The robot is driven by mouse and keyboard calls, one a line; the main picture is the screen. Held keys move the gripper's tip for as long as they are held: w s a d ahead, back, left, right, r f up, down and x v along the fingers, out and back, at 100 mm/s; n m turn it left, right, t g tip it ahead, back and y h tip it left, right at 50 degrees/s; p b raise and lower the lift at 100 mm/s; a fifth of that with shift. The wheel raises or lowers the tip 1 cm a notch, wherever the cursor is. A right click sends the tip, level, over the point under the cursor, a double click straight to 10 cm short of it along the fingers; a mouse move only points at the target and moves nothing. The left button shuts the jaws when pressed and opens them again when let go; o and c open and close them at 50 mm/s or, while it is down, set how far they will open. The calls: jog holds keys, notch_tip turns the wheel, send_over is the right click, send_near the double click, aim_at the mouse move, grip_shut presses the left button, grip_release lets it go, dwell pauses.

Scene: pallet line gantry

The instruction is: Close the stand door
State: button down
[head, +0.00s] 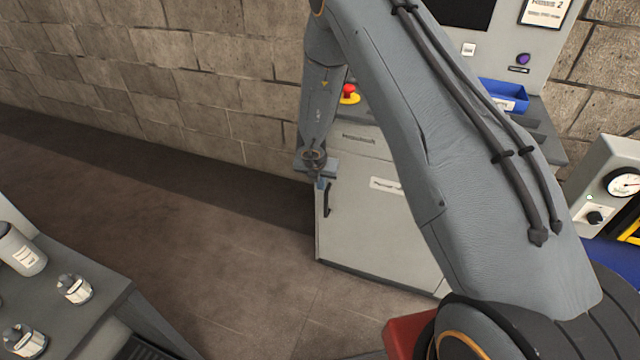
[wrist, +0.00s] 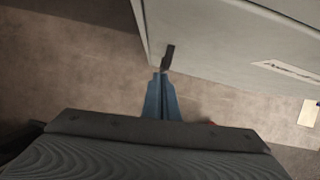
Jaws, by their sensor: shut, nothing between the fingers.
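The stand door (head: 375,215) is a pale grey panel on the front of the stand, with a white label. In the head view I cannot make out a gap at its edges, so I cannot tell whether it is fully closed. Its dark handle (head: 327,197) is near the left edge. My gripper (head: 320,184) is at the upper left of the door, near the handle's top. In the wrist view my gripper (wrist: 161,76) is shut and empty, its blue fingertips just below the dark handle (wrist: 169,56). The door (wrist: 215,45) fills the upper right there.
A red emergency button (head: 348,92) and a blue bin (head: 503,95) are on the stand top. A table (head: 100,310) with metal parts is at the lower left. A gauge box (head: 608,180) is at the right. The floor (head: 230,240) left of the door is clear.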

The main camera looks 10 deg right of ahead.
jog(key=s+a+r+n+y+b, duration=0.1)
jog(key=s+a+r+n+y, duration=0.1)
jog(key=s+r+n, duration=0.7)
jog(key=s+a+r+n+y+b, duration=0.15)
jog(key=s+r+n, duration=0.35)
jog(key=r+n, duration=0.75)
jog(key=s+d+r+n+g, duration=0.1)
jog(key=s+d+n, duration=0.2)
jog(key=s+n, duration=0.6)
jog(key=s+d+r+n+g+h, duration=0.1)
jog(key=s+d+n, duration=0.3)
jog(key=s+n, duration=0.6)
jog(key=shift+s+d+n+g, duration=0.3)
jog(key=shift+n+g, duration=0.15)
jog(key=shift+g, duration=0.15)
